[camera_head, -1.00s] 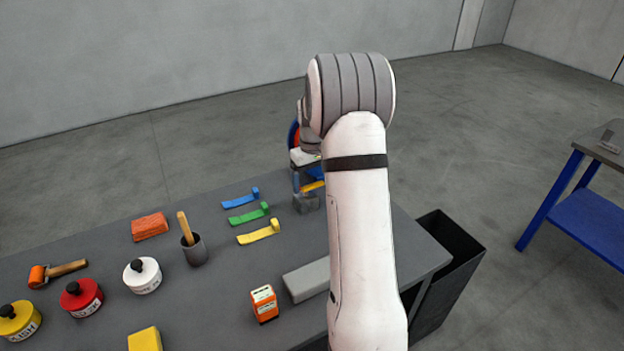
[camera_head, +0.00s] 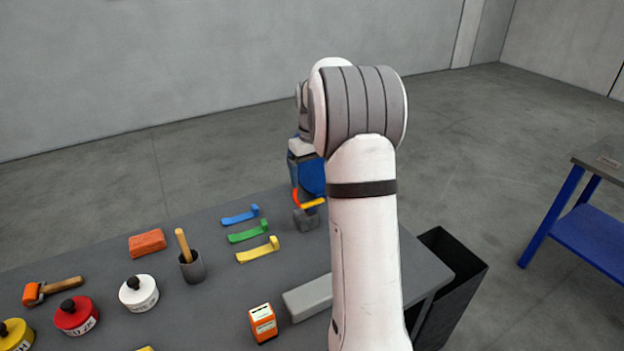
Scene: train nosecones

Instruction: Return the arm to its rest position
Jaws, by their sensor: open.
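My white and grey arm (camera_head: 364,240) rises through the middle of the view and bends at a large grey joint. My gripper (camera_head: 307,182) is partly seen behind it, over the far right of the grey table (camera_head: 215,300). It is open, but its fingertips are largely hidden. A blue rounded shape with an orange edge shows at the wrist; I cannot tell whether it is part of my arm. Just below is a small dark grey block (camera_head: 306,219) with a yellow-orange piece (camera_head: 313,203) at its top. I cannot tell whether the gripper touches either.
Blue (camera_head: 240,215), green (camera_head: 249,231) and yellow (camera_head: 258,250) levers lie left of the block. A cup with a wooden handle (camera_head: 192,266), orange block (camera_head: 147,243), roller (camera_head: 54,290), tins, orange box (camera_head: 263,323) and grey bar (camera_head: 308,297) share the table. A black bin (camera_head: 450,270) stands right.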

